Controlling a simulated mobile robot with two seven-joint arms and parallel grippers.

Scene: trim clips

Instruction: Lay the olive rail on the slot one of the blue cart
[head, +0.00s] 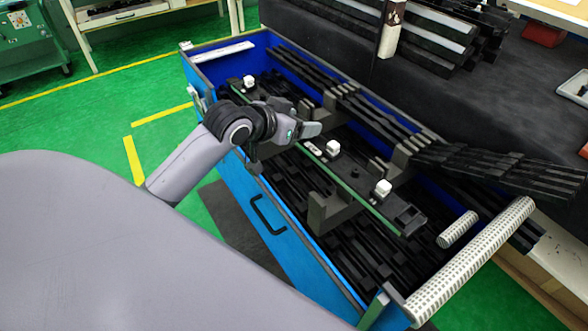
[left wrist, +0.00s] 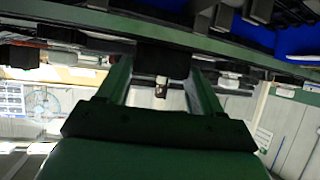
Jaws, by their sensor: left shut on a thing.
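The olive rail (head: 357,184) is a long dark bar with a green edge and several white clips on top. It lies lengthwise along the blue cart (head: 252,215), over the cart's grey brackets (head: 330,212). My left gripper (head: 287,142) is shut on the rail left of its middle and hides part of it. In the left wrist view the rail (left wrist: 90,17) crosses the top, at the far end of my green-looking fingers (left wrist: 160,75). I cannot tell whether the rail rests on the brackets or hangs just above them. Slot one is not clearly marked. My right gripper is not in view.
Dark bars (head: 500,172) lie over the cart's far side and its right end. A white perforated roll (head: 470,262) lies across the right end. A dark bench (head: 450,88) stands behind the cart. The green floor (head: 95,120) at the left is clear.

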